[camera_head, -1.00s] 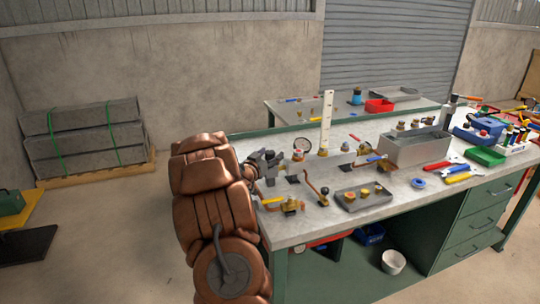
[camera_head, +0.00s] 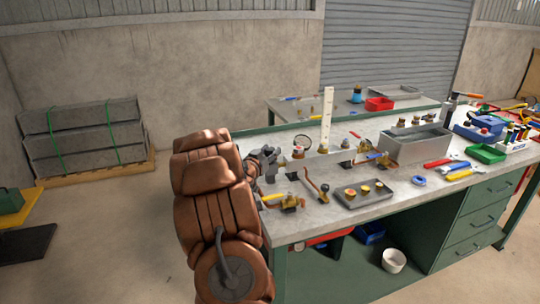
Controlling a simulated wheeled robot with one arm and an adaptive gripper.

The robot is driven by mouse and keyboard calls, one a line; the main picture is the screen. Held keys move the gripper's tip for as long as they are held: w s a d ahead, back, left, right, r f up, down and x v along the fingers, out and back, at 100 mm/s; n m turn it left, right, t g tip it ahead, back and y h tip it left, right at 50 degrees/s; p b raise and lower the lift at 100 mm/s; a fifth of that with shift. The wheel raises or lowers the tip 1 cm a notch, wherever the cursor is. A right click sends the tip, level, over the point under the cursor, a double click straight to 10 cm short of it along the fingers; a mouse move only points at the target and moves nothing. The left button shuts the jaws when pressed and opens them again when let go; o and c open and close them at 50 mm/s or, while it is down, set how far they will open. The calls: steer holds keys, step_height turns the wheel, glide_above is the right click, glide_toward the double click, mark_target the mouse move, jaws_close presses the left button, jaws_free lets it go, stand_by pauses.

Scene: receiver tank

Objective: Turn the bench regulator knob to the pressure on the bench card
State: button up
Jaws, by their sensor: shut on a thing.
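My gripper (camera_head: 270,163) is at the left end of the bench (camera_head: 330,222), low over its top, shut on what seems to be the bench regulator knob. The fingers and wrist hide the knob, so its turn cannot be read. A round dial gauge (camera_head: 304,142) stands just right of the gripper; its face is too small to read. A tall white upright strip (camera_head: 327,120) with small marks stands behind the fittings. I cannot tell whether it is the bench card, and no pressure figure is legible.
Brass valves with levers (camera_head: 289,201) lie near the front left edge. A grey tray (camera_head: 364,195) holds brass fittings. A metal tank (camera_head: 416,146), a green tray (camera_head: 486,153) and hand tools crowd the right side. Open floor lies left of the bench.

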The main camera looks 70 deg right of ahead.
steer(key=shift+r+n+t+b, duration=0.1)
steer(key=shift+n+t+b, duration=0.3)
steer(key=shift+t+b, duration=0.35)
steer(key=o, duration=1.2)
steer(key=shift+c, duration=0.2)
steer(key=a, duration=1.2)
steer(key=shift+w, duration=0.1)
